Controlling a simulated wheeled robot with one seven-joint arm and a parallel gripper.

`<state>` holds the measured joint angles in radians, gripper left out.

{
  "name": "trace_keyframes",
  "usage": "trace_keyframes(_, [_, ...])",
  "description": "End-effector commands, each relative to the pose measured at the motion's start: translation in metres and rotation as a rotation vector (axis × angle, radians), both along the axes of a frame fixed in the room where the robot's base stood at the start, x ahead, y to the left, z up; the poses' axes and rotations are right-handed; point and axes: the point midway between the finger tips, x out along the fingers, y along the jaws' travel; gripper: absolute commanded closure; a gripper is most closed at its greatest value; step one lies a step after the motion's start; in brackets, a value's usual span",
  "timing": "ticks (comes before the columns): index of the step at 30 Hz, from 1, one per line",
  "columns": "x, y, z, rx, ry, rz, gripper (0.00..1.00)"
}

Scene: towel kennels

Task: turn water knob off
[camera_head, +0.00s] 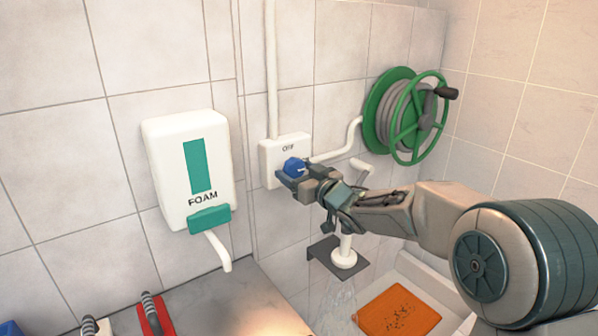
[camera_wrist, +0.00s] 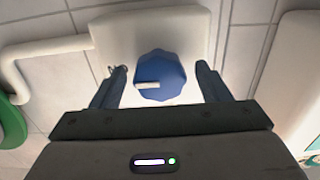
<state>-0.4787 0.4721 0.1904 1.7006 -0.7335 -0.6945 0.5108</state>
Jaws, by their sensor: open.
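The blue water knob (camera_head: 294,167) sits on a white wall box (camera_head: 270,150) marked "OFF" in the head view. In the wrist view the knob (camera_wrist: 160,76) is faceted, with a white pointer mark lying toward the picture's left. My gripper (camera_head: 288,178) is at the knob. In the wrist view its two fingers (camera_wrist: 161,82) are open, one on each side of the knob, with a visible gap on both sides. Water falls from the white shower head (camera_head: 344,258) below the box.
A foam dispenser (camera_head: 190,170) hangs on the wall to the left, above a grey counter (camera_head: 215,300). A green hose reel (camera_head: 405,115) is on the wall to the right. A white basin (camera_head: 430,275) with an orange mat (camera_head: 396,310) is below.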

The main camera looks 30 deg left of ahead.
Motion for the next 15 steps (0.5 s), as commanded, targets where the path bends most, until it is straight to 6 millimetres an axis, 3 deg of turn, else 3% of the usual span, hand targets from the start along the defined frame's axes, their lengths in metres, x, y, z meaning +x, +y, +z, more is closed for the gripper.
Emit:
trace_keyframes(6, [0.0004, -0.0002, -0.0001, 0.0, 0.0, -0.001, 0.3])
trace_keyframes(11, [0.0003, -0.0004, -0.0001, 0.0, 0.0, -0.001, 0.74])
trace_keyframes(15, [0.0001, -0.0004, -0.0002, 0.0, -0.001, -0.001, 0.74])
